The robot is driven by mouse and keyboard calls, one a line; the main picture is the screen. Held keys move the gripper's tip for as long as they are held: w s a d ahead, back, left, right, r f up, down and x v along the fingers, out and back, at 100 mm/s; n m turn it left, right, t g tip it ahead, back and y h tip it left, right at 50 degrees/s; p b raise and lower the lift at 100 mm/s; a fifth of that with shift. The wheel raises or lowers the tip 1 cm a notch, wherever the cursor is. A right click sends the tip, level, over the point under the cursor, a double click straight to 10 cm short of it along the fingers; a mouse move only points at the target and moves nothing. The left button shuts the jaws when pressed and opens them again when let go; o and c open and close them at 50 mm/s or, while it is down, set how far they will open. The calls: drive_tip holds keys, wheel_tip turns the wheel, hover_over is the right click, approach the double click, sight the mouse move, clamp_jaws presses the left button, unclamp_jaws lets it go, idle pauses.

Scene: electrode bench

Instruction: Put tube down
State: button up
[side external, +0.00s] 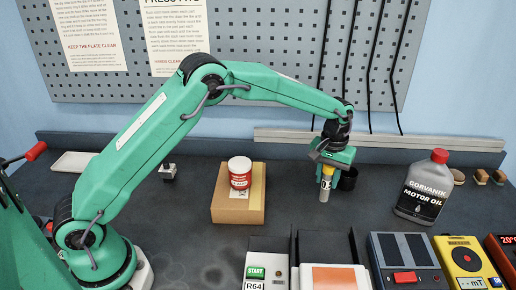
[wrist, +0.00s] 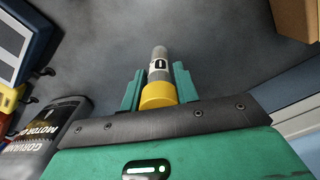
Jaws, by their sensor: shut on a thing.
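The tube (side external: 325,186) is grey with a yellow band at its top and a white label with a dark mark. It hangs upright below my gripper (side external: 327,170) in the side view. In the wrist view the tube (wrist: 158,73) lies between the two green fingers of my gripper (wrist: 158,88), which is shut on it near the yellow band. Whether its lower end touches the bench is hard to tell.
A cardboard box (side external: 222,206) with a red and white tin (side external: 240,172) on it stands left of the tube. A motor oil bottle (side external: 422,187) stands to the right. Several devices (side external: 405,262) and a tray (side external: 361,262) line the front. Bare bench (side external: 290,205) lies between box and tube.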

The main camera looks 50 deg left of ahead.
drive_tip(key=shift+f, duration=0.5)
drive_tip(key=shift+f, duration=0.1)
drive_tip(key=o, duration=1.1)
drive_tip(key=shift+c, duration=0.2)
wheel_tip(320, 180, up, 12)
drive_tip(key=shift+r, duration=0.1)
